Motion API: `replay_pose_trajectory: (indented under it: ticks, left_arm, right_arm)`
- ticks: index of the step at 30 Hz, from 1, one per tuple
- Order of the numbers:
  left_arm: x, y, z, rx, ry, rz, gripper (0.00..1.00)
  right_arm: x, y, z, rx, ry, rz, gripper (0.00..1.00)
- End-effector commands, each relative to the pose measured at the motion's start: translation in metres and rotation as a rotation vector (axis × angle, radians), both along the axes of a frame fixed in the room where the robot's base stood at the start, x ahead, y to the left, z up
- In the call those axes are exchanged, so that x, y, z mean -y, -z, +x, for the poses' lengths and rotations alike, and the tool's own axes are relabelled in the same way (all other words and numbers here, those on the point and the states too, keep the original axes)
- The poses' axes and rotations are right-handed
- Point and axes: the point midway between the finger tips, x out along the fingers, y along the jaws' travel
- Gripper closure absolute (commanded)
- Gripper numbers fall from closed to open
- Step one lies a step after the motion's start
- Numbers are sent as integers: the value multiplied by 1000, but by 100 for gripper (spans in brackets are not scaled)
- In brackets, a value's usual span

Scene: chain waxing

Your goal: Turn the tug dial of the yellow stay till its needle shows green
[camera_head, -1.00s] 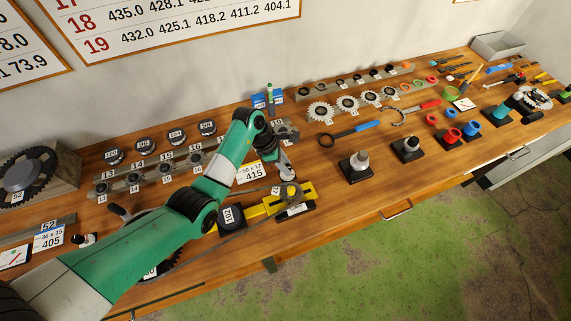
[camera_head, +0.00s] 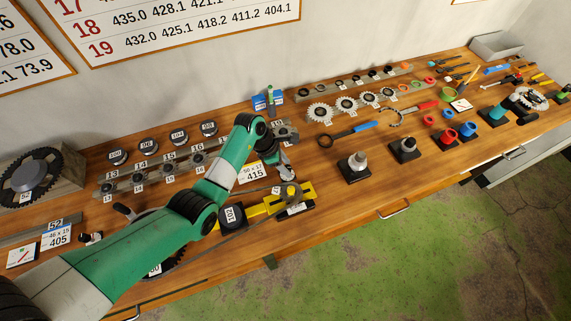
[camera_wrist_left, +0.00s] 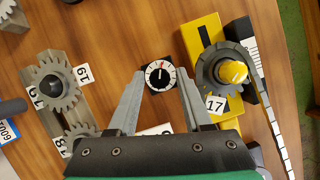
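My left gripper (camera_wrist_left: 160,82) points down at the bench, fingers apart, one on each side of a small round dial (camera_wrist_left: 160,75). The dial has a white face, a dark centre knob and a red needle; no green shows clearly, and I cannot tell whether the fingers touch it. The yellow stay (camera_wrist_left: 206,34) lies just right of the dial, with the toothed wheel tagged 17 (camera_wrist_left: 212,72) and a yellow knob on it. In the head view my left gripper (camera_head: 287,174) is just above the yellow stay (camera_head: 258,210). My right gripper is out of view.
A row of numbered small sprockets (camera_head: 168,163) stands behind my left arm. A blue box (camera_head: 262,103) stands behind the gripper. Two dark-based posts (camera_head: 355,165) (camera_head: 405,150) stand to the right. The front strip of bench between them and the stay is clear.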

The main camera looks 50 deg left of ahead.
Motion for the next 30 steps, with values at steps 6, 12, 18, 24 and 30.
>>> replay_pose_trajectory:
  ticks: [6,12,18,24,30]
  left_arm:
    - [0,0,0,-1,0,1,38]
    - [-2,-6,-1,1,0,1,38]
    - [-11,-43,-11,4,-2,2,38]
    - [-22,-85,-27,3,-2,2,38]
    - [-27,-106,-35,1,0,1,38]
  right_arm:
    - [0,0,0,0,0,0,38]
    - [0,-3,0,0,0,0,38]
    - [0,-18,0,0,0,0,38]
    - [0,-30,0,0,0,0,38]
    - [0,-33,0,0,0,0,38]
